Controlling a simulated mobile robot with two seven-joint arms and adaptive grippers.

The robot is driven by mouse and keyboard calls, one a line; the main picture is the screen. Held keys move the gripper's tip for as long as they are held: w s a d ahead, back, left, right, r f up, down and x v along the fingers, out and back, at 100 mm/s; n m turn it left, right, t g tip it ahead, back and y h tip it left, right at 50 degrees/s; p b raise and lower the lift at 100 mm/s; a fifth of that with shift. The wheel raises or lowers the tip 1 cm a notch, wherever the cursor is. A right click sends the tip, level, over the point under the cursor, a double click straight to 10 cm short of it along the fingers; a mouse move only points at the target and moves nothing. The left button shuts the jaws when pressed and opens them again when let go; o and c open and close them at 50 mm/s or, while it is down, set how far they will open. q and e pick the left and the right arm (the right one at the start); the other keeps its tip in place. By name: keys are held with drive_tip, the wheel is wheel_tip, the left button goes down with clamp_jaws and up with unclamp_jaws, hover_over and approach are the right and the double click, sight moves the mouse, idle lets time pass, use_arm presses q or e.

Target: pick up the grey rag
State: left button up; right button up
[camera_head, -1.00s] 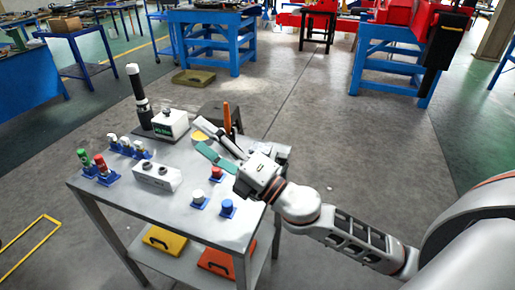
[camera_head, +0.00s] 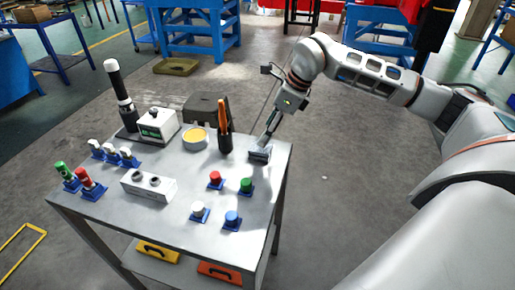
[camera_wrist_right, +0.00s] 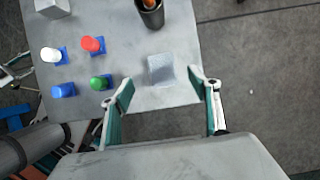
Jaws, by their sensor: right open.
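The grey rag (camera_head: 260,153) lies on the metal table (camera_head: 200,170) near its right edge, beside the dark cup with orange-handled tools. In the right wrist view the rag (camera_wrist_right: 161,69) is a small pale grey square on the tabletop. My right gripper (camera_head: 266,140) is just above it in the head view, pointing down. In the right wrist view its two teal-padded fingers (camera_wrist_right: 164,88) are spread wide, with the rag ahead and between them, nothing held. My left gripper is not in view.
A tool cup (camera_head: 225,138) stands close left of the rag. A green button (camera_head: 246,185), a red button (camera_head: 215,178), a white button (camera_head: 199,210) and a blue button (camera_head: 232,218) stand nearer the front. Floor is free to the table's right.

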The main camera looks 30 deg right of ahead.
sight(261, 151)
drive_tip(key=shift+d+f, duration=0.2)
drive_tip(key=shift+d, duration=0.1)
drive_tip(key=x, duration=0.6)
drive_tip(key=shift+s+f+b, duration=0.3)
drive_tip(key=shift+f+b, duration=0.05)
drive_tip(key=shift+w+f, duration=0.25)
drive_tip(key=shift+f, duration=0.15)
drive_tip(key=c, duration=1.2)
